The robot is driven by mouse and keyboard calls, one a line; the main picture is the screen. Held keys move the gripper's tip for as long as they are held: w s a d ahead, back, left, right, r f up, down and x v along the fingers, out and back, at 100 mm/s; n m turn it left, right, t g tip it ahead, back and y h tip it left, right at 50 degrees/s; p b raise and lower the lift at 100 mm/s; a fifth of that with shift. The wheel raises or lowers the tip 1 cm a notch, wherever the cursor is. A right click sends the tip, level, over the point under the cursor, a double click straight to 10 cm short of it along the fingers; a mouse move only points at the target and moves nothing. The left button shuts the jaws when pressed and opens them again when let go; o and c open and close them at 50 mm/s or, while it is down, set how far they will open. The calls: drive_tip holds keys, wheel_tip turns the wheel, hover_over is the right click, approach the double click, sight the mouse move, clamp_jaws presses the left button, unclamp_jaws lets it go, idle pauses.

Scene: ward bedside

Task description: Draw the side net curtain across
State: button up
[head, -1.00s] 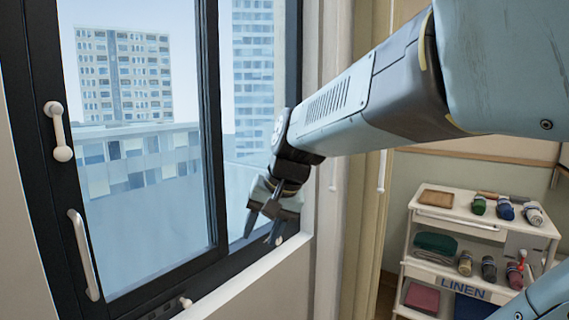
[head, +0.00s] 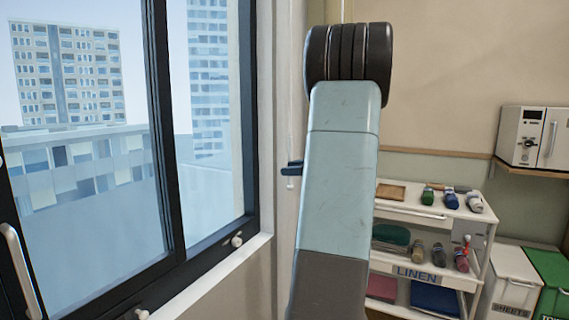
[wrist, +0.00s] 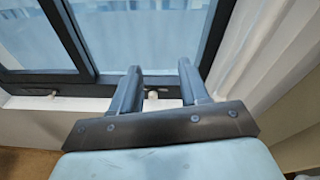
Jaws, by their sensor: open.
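The side net curtain (head: 285,225) hangs as a narrow pale strip at the right side of the window, partly hidden by my arm. Pale upright folds (wrist: 240,55) show right of my gripper in the wrist view. A thin white wand (head: 290,182) hangs along the curtain. My gripper (wrist: 160,80) is open, its two fingers pointing at the window. A small pale knob-like end (wrist: 152,98) shows between them; I cannot tell whether it is the wand.
The dark-framed window (head: 160,130) fills the left, with a white handle (head: 22,270) and a pale sill (head: 215,275). A linen trolley (head: 430,212) with rolled cloths stands at right, beside bins (head: 510,280). A white box device (head: 530,137) sits on a wall shelf.

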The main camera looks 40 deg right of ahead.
drive_tip(key=s+d+m+t+h, duration=0.25)
drive_tip(key=d+m, duration=0.25)
drive_tip(key=d, duration=0.6)
drive_tip(key=shift+t, duration=0.25)
drive_tip(key=x, duration=1.3)
drive_tip(key=shift+w+d+f, duration=0.2)
drive_tip(key=shift+w+f, duration=0.1)
drive_tip(key=shift+f, duration=0.05)
drive_tip(key=shift+c, duration=0.3)
clamp_jaws()
